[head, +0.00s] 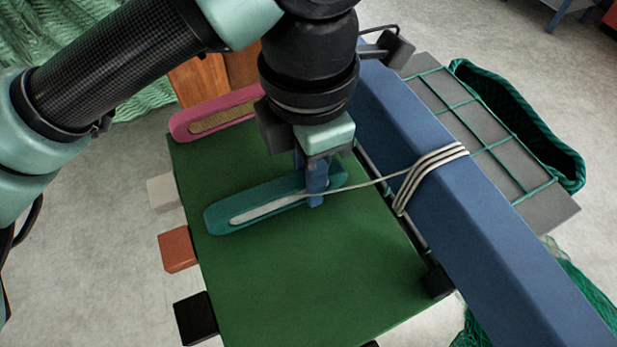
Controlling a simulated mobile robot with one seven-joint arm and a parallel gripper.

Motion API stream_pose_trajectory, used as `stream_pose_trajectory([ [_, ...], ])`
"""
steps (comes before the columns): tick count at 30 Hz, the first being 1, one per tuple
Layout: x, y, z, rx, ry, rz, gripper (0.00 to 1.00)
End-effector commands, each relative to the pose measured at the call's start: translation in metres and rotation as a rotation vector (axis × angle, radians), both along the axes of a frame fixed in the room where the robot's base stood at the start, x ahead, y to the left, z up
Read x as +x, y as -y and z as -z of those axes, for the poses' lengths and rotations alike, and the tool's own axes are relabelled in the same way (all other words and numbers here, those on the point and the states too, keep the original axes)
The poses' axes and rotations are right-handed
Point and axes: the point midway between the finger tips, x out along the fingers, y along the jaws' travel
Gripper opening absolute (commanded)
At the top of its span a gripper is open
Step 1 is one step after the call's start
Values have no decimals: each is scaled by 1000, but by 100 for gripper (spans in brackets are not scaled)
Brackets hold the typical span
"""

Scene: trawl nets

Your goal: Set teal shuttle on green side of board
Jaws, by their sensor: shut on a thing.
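The teal shuttle (225,217) is a long, rounded piece with pale cord wound along its middle. It lies over the green side of the board (300,285), and I cannot tell whether it touches the surface. My gripper (316,190) points down and is shut on the shuttle near its right end, with one blue finger in front of it. A pale line runs from the shuttle to cord wraps (430,175) around a blue beam. The far finger is mostly hidden.
The blue beam (500,245) runs diagonally along the board's right side. A pink shuttle (188,122) lies at the board's back left edge. White, orange (178,252) and black (195,318) blocks line the left edge. Green netting (515,115) lies beyond the beam. The board's front is clear.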

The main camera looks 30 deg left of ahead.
Motion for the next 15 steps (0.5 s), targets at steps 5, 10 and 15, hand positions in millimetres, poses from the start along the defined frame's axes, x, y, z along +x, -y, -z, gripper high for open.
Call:
stream_pose_trajectory([
  [5,0,0,1,2,1,0,0],
  [10,0,0,4,2,1,0,0],
  [15,0,0,4,0,1,0,43],
])
